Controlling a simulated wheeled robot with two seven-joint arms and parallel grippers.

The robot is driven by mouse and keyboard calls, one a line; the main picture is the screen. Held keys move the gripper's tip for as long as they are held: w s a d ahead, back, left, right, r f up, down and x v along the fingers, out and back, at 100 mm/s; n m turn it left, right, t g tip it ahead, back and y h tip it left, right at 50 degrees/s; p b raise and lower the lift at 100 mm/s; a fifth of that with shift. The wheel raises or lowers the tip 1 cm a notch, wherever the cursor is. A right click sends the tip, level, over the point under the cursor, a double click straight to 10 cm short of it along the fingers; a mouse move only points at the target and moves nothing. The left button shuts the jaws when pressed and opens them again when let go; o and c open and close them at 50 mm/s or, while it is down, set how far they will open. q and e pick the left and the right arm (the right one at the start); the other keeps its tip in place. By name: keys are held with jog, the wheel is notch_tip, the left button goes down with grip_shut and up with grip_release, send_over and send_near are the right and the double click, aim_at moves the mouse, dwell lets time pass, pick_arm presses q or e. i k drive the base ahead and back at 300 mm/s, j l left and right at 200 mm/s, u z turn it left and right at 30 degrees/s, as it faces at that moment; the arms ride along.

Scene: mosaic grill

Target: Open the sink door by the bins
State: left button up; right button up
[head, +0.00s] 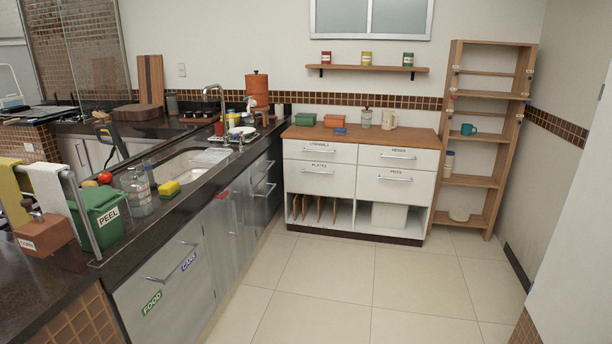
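The counter front under the sink (185,164) has a grey front (195,285) with a bar handle (172,264) and green FOOD and blue CANS labels. Right of it are shinier metal fronts (228,240) with a small red item or label near the top edge. I cannot tell which front is the sink door; all these fronts look closed. A green bin (100,212) labelled PEEL stands on the counter above, beside a brown box (45,235) with a small label. Neither of my grippers is in view.
The tiled floor (320,290) before the counter is clear. A white drawer cabinet (360,168) stands at the back, a wooden shelf (480,180) to its right. A pale panel stands at right.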

aim_at(215, 215)
jog(key=i+u, duration=0.25)
jog(key=i, duration=0.6)
jog(key=i+l+u, duration=0.1)
jog(key=i+u, duration=0.15)
jog(key=i, duration=0.65)
